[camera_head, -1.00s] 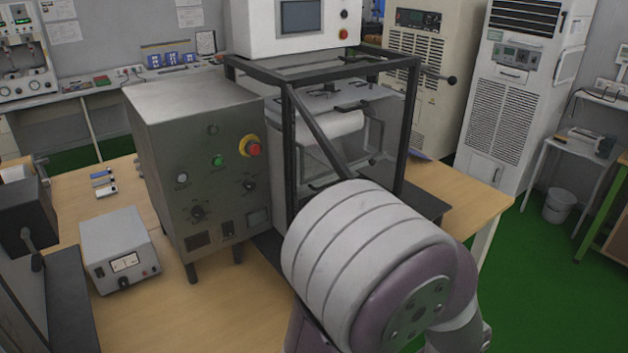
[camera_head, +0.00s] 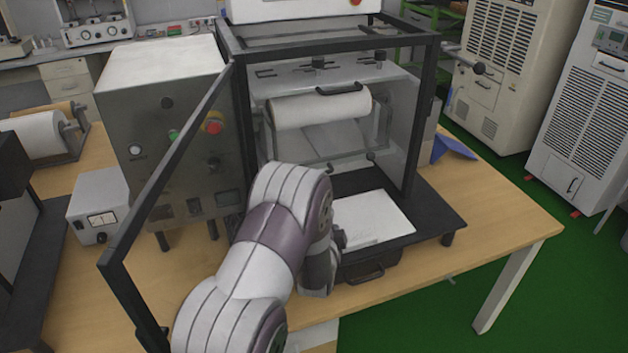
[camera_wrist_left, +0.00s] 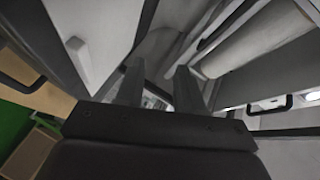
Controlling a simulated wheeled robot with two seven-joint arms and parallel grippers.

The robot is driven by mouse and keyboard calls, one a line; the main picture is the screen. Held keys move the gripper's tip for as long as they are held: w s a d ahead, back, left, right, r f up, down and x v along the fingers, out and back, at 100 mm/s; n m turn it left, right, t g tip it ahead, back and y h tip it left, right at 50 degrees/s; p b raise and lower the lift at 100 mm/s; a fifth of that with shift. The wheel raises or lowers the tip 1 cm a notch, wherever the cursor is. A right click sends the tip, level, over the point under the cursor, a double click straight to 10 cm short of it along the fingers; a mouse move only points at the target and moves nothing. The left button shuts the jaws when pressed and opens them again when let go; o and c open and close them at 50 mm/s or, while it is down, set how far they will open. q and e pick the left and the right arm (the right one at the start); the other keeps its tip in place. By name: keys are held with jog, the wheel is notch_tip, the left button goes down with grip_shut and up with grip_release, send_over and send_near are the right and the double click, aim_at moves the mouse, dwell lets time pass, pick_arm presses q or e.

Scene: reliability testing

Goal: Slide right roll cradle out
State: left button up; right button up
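In the head view a white roll (camera_head: 320,108) lies in a metal cradle (camera_head: 381,125) inside the black-framed machine. The cradle has a black handle (camera_head: 340,89) above the roll and a bar with dark knobs below it. My left arm rises in front of the machine, and its dark wrist points down beside the tray; its fingers are not clear there. In the left wrist view my left gripper (camera_wrist_left: 158,88) has its two fingers apart with nothing between them. A pale roll (camera_wrist_left: 270,40) shows at upper right, beyond the fingers. My right gripper is not in view.
An open black door frame (camera_head: 170,165) stands left of my arm. A white plate (camera_head: 372,218) lies on the black base (camera_head: 432,215), above a drawer handle (camera_head: 365,273). Another roll (camera_head: 38,134) sits on a stand at left. The table's right end (camera_head: 500,225) is clear.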

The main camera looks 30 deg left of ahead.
pick_arm(q)
jog(key=s+a+r+m+t+y, duration=0.2)
jog(key=a+m+t+y, duration=0.1)
jog(key=a+y, duration=0.15)
jog(key=p+x, duration=0.2)
jog(key=x, duration=1)
jog(key=shift+w+m, duration=0.2)
jog(key=shift+m, duration=0.1)
jog(key=shift+d+h, duration=0.15)
jog(key=shift+h, duration=0.1)
grip_shut()
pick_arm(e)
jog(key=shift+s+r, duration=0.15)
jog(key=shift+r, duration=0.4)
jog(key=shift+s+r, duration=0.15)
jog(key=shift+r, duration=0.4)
